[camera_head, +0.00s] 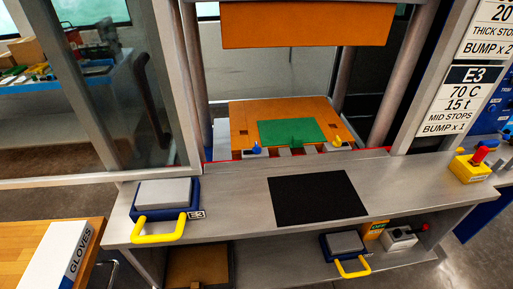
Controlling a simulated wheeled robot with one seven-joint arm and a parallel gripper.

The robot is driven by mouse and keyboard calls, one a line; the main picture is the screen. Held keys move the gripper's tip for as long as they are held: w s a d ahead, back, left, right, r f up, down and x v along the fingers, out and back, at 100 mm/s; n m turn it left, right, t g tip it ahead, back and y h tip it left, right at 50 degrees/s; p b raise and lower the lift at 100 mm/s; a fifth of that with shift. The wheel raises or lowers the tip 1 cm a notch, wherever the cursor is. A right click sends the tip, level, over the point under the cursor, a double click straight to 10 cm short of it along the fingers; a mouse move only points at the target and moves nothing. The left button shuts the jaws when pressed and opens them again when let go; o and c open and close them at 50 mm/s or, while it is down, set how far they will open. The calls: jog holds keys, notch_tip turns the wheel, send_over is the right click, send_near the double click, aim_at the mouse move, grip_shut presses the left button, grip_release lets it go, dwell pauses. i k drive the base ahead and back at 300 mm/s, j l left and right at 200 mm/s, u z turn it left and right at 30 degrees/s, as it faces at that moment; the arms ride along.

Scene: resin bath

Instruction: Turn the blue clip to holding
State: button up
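The blue clip (256,149) is a small blue piece at the front left edge of the orange plate (240,112) inside the press. A similar yellow clip (338,142) sits at the plate's front right. A green sheet (292,132) lies on the plate between and behind the clips. The blue clip is too small to tell clearly which way it is turned. My gripper is not in view.
Grey posts flank the press opening, and an orange upper block (306,25) hangs above. In front is a grey bench (400,185) with a black mat (317,198), a blue tool with yellow handle (165,205), and a yellow control box (470,168). A gloves box (62,255) stands lower left.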

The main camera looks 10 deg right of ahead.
aim_at(255, 150)
jog(key=j+z, duration=0.25)
jog(key=k+j+z, duration=0.25)
jog(key=j, duration=0.15)
jog(key=j+z, duration=0.3)
jog(key=k+j+z, duration=0.25)
jog(key=i+j, duration=0.05)
jog(key=i, duration=0.05)
